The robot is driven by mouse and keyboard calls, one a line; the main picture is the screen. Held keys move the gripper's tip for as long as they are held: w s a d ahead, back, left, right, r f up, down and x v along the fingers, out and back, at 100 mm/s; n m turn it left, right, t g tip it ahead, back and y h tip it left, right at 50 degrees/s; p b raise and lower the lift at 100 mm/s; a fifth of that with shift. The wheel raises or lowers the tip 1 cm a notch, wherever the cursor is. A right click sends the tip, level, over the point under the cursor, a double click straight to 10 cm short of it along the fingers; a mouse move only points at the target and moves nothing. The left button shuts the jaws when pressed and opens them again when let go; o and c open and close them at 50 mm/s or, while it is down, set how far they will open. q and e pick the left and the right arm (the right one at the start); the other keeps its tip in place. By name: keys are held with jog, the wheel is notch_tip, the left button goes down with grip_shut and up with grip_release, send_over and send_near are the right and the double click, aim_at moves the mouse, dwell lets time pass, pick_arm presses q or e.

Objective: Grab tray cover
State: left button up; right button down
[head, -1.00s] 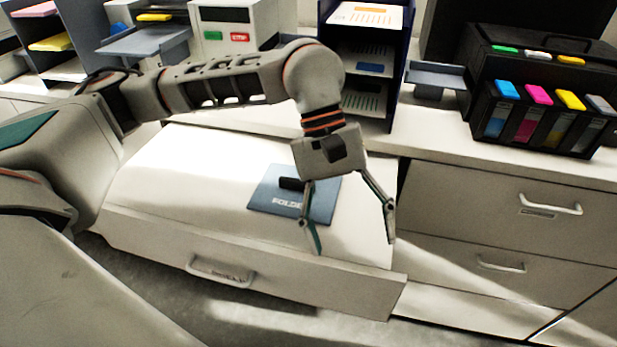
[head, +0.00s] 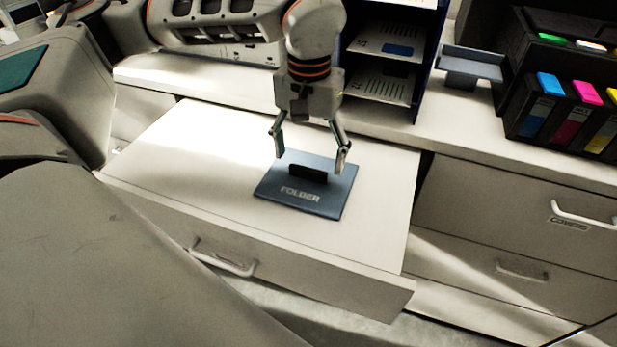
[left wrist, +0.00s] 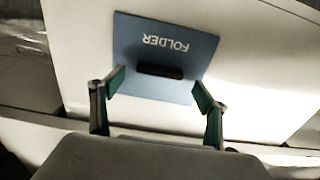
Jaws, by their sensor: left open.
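A flat blue-grey cover (head: 322,207) marked FOLDER, with a raised black grip bar (head: 308,172), lies on the pale top of the pulled-out drawer (head: 200,150). My left gripper (head: 310,158) is open and empty, pointing down at the cover's back edge, its fingers spread to either side of the bar. In the left wrist view, the cover (left wrist: 190,60) and its black bar (left wrist: 160,71) lie ahead of the two open fingertips (left wrist: 160,86). The bar is not between closed fingers. The exact height of the fingertips over the cover is hard to tell. My right gripper is not in view.
A dark blue shelf unit (head: 420,60) with papers stands on the counter behind. A small grey tray (head: 472,65) and a black unit with coloured cartridges (head: 565,110) stand at right. A closed drawer (head: 510,210) is beside the open one. The surface around the cover is clear.

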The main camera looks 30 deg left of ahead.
pick_arm(q)
notch_tip(320, 180, down, 2)
jog(key=shift+f, duration=0.1)
jog(key=c, duration=1.2)
jog(key=shift+c, duration=0.3)
